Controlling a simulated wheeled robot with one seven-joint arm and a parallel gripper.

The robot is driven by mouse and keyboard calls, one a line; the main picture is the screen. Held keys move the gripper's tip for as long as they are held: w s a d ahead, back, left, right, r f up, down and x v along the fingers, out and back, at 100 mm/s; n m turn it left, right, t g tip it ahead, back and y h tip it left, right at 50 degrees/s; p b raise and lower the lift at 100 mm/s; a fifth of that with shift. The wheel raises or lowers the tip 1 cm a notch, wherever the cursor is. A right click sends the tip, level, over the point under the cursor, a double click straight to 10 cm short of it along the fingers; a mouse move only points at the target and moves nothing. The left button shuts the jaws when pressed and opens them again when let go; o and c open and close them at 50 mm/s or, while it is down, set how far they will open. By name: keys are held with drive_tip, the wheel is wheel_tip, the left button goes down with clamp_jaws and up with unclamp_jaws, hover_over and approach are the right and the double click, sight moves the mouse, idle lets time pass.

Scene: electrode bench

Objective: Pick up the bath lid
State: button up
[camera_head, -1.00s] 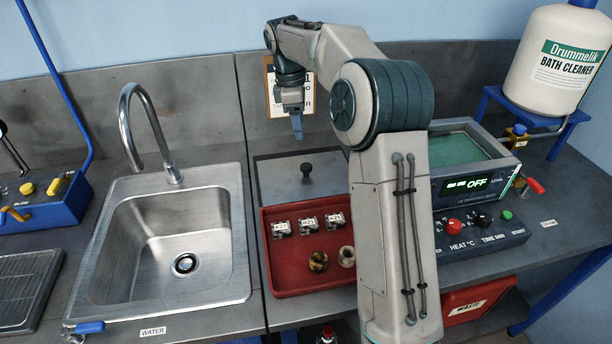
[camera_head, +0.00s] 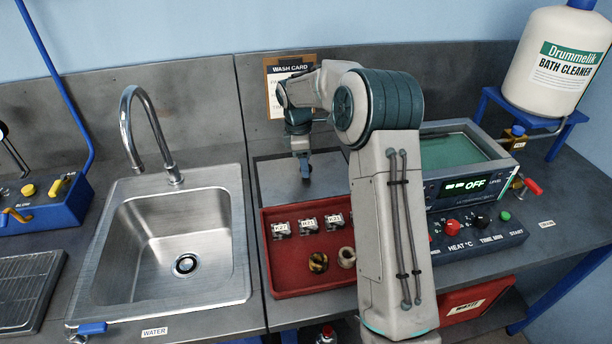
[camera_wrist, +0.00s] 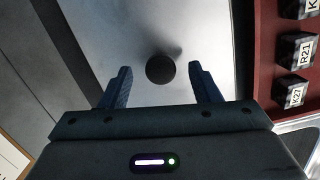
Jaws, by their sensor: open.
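The bath lid (camera_head: 276,184) is a flat grey metal plate lying on the bench behind the red tray. Its round black knob (camera_wrist: 160,69) shows in the wrist view, between and just ahead of my two blue fingertips. My gripper (camera_head: 305,174) is open and points down over the lid, hiding the knob in the head view. In the wrist view my gripper (camera_wrist: 158,82) has a finger on either side of the knob, with gaps on both sides. I cannot tell how far the fingertips are above the plate.
The red tray (camera_head: 287,285) in front of the lid holds several labelled blocks and two rings. The ultrasonic bath (camera_head: 470,172) stands open at right, its display reading OFF. A sink (camera_head: 240,235) is at left. A wash card (camera_head: 283,67) stands against the back wall.

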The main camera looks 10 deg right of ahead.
drive_tip(key=shift+f, duration=0.45)
clamp_jaws()
drive_tip(key=shift+r, duration=0.1)
wheel_tip(320, 180, up, 14)
drive_tip(key=p, duration=0.3)
drive_tip(key=shift+f, duration=0.25)
idle(0.3)
